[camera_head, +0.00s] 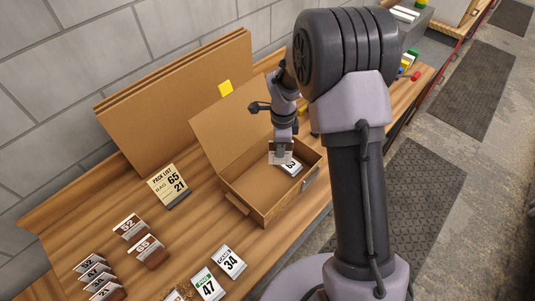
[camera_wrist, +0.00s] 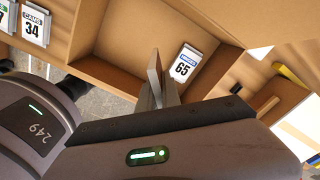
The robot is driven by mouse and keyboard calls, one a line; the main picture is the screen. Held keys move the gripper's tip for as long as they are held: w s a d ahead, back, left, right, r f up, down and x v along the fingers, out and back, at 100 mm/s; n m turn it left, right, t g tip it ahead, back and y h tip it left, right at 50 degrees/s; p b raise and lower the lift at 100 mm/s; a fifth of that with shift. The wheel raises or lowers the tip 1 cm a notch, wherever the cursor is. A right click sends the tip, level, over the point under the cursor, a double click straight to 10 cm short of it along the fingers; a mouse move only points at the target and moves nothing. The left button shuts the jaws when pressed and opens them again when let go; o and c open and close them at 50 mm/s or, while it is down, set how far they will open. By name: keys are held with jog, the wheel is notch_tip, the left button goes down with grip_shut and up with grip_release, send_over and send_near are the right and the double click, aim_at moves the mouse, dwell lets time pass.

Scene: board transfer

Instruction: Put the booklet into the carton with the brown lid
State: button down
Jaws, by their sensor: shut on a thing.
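The open carton (camera_head: 262,213) stands on the bench with its brown lid (camera_head: 220,128) raised at the back; its inside also shows in the wrist view (camera_wrist: 113,70). My gripper (camera_head: 281,158) reaches down into the carton, pointing at its floor. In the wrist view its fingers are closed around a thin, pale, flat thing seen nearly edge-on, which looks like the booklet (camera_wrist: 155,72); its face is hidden. A white packet marked 65 (camera_wrist: 186,62) lies flat on the carton floor beside the fingertips. It also shows in the head view (camera_head: 291,167), partly covered by my gripper.
A pack list stand (camera_head: 168,185) reading 65 and 21 is left of the carton. Packets 34 (camera_head: 229,263) and 47 (camera_head: 207,286) lie in front. Large brown boards (camera_head: 170,100) lean on the wall behind.

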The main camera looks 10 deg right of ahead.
aim_at(278, 160)
jog(key=f, duration=0.1)
jog(key=f+b, duration=0.1)
jog(key=f, duration=0.1)
jog(key=f+b, duration=0.1)
jog(key=f, duration=0.1)
jog(key=shift+s+a+f, duration=0.1)
jog(key=shift+a, duration=0.25)
jog(key=shift+s+a, duration=0.1)
jog(key=c, duration=1.5)
grip_release()
notch_tip(278, 160, up, 18)
jog(key=shift+f+p, duration=0.2)
jog(key=shift+p, duration=1)
